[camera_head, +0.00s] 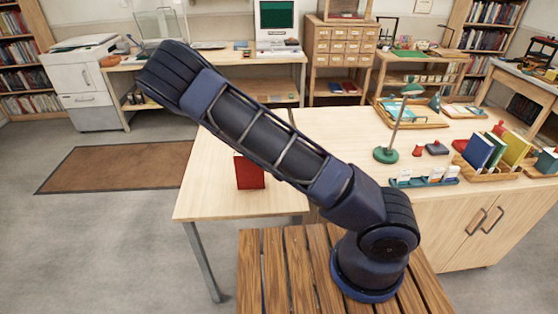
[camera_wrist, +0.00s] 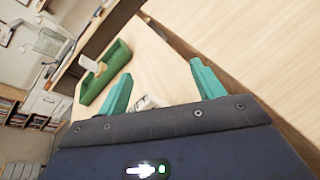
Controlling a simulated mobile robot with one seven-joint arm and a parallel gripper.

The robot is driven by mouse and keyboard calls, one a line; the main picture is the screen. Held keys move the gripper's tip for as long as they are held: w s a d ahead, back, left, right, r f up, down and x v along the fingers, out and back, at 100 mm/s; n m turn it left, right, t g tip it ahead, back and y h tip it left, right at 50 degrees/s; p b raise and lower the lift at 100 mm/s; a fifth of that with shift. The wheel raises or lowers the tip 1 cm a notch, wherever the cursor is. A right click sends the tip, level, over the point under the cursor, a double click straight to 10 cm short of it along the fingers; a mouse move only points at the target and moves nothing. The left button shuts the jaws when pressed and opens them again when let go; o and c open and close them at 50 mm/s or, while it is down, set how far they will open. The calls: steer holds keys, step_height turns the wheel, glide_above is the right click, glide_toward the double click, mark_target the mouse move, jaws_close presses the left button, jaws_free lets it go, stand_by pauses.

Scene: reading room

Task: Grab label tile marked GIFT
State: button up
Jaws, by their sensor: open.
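My gripper (camera_wrist: 158,82) shows in the wrist view with its two teal fingers spread apart. A small whitish tile (camera_wrist: 148,102) with dark marks lies between the fingers, close to the gripper body, which hides its lower part. I cannot read its marking, and I cannot tell whether a finger touches it. A green tray or rack (camera_wrist: 112,68) with a pale tile-like piece (camera_wrist: 90,64) is to the left of the fingers. In the head view a blue rack (camera_head: 440,182) with several white tiles stands on the right counter. No GIFT lettering is legible. The gripper does not show in the head view.
A red box-like object (camera_head: 249,172) stands on the pale table (camera_head: 205,190). A green lamp (camera_head: 386,154), books (camera_head: 478,150) and small red and dark items occupy the right counter (camera_head: 340,130). My arm crosses in front of the table.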

steer(key=shift+s+a+r+n+t+y, duration=0.1)
steer(key=shift+a+n+t+y, duration=0.25)
steer(key=shift+a+n+t, duration=0.6)
steer(key=shift+w+a+r+n+t+y, duration=0.1)
steer(key=shift+a+n+t+y, duration=0.4)
steer(key=shift+n, duration=0.9)
steer(key=shift+s+a+n+t+y, duration=0.1)
steer(key=shift+a+n+t+y, duration=0.15)
steer(key=shift+a+n+t, duration=0.55)
steer(key=shift+n+g, duration=0.25)
steer(key=shift+n, duration=0.1)
step_height(320, 180, down, 4)
steer(key=shift+f, duration=0.1)
steer(key=shift+w, duration=1.55)
steer(key=shift+c, duration=0.2)
steer(key=c, duration=1)
